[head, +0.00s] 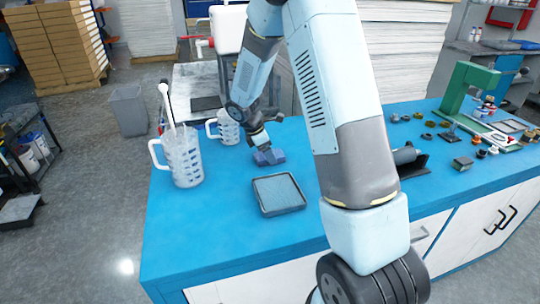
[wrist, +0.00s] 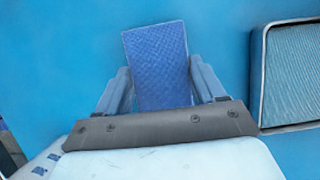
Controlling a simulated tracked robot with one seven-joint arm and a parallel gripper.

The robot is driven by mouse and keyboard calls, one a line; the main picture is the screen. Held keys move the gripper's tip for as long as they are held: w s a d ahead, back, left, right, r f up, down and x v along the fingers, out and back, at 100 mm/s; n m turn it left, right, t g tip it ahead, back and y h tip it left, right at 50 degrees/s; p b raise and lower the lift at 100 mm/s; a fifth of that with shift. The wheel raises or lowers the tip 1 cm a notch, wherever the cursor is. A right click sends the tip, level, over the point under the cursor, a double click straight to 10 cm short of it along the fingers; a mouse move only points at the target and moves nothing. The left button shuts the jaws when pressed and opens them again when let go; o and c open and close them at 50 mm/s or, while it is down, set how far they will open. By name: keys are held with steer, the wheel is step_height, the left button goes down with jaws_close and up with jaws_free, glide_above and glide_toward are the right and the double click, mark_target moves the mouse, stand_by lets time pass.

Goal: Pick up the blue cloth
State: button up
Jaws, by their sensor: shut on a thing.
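The blue cloth (wrist: 157,58) is a small, textured blue rectangle between my gripper's two fingers in the wrist view. In the head view the cloth (head: 270,157) is at the tip of my gripper (head: 262,150), low at the blue bench top. My gripper (wrist: 162,88) is shut on the cloth, with one finger along each side of it. I cannot tell whether the cloth still touches the bench.
A dark-rimmed tray (head: 301,207) lies in front of the cloth, and its edge shows in the wrist view (wrist: 258,75). A large white jug (head: 183,160) and a smaller one (head: 229,130) stand left. A green press (head: 468,92) and several small parts occupy the right.

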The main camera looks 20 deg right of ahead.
steer(key=shift+r, duration=0.4)
step_height(320, 180, up, 3)
steer(key=shift+s+f, duration=0.1)
steer(key=shift+f, duration=0.1)
steer(key=s+r, duration=0.9)
steer(key=s, duration=0.5)
steer(key=shift+r, duration=0.25)
